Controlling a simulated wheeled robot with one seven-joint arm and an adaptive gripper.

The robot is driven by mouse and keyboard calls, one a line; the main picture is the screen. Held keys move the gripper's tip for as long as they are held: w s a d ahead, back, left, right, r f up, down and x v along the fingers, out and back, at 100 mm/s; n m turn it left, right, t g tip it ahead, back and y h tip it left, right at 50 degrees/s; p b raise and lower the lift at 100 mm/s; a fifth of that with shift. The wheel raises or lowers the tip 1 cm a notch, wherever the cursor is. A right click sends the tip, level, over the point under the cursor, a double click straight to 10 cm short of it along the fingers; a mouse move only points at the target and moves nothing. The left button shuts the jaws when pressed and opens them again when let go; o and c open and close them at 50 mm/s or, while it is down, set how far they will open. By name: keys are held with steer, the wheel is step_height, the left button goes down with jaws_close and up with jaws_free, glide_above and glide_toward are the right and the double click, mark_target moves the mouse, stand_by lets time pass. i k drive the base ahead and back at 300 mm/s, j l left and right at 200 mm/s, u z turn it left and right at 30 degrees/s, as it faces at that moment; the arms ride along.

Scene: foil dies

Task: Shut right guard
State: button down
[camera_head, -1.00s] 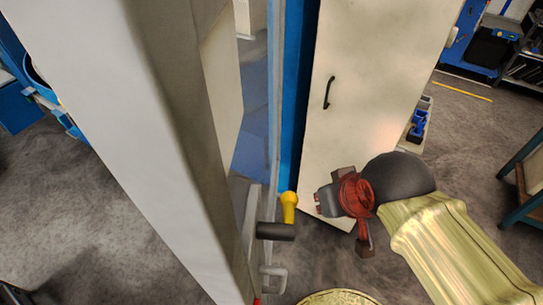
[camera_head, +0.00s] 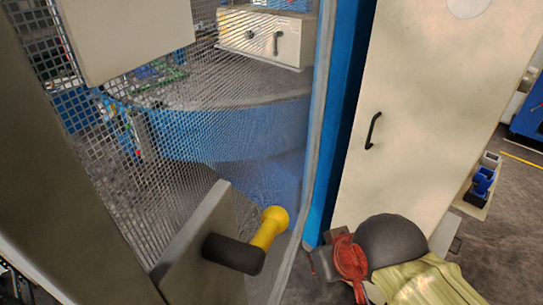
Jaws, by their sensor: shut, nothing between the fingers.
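A wire-mesh guard panel (camera_head: 200,100) fills the left and middle of the view, close to me. A grey plate (camera_head: 195,230) at its lower part carries a black grip (camera_head: 233,254) and a yellow knob (camera_head: 268,230). I cannot tell from this view whether the guard is fully closed. My gripper (camera_head: 322,262), grey and red, is at the bottom, right of the yellow knob and apart from it. It is shut and empty, and its tips are partly hard to see.
A blue post (camera_head: 343,110) stands between the mesh and a cream cabinet panel (camera_head: 425,100) with a black handle (camera_head: 373,131). Blue bins (camera_head: 483,180) sit at the right. Behind the mesh is a round blue-sided table (camera_head: 230,130). Grey floor shows at right.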

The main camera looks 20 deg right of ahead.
mark_target(55, 225)
steer(key=k+j+z, duration=0.1)
steer(key=j+z, duration=0.3)
steer(key=k+j+z, duration=0.15)
steer(key=j+z, duration=0.25)
steer(key=k+j+z, duration=0.2)
steer(key=z, duration=0.2)
steer(key=k+j+z, duration=0.8)
steer(key=i+j, duration=0.05)
steer(key=i, duration=0.05)
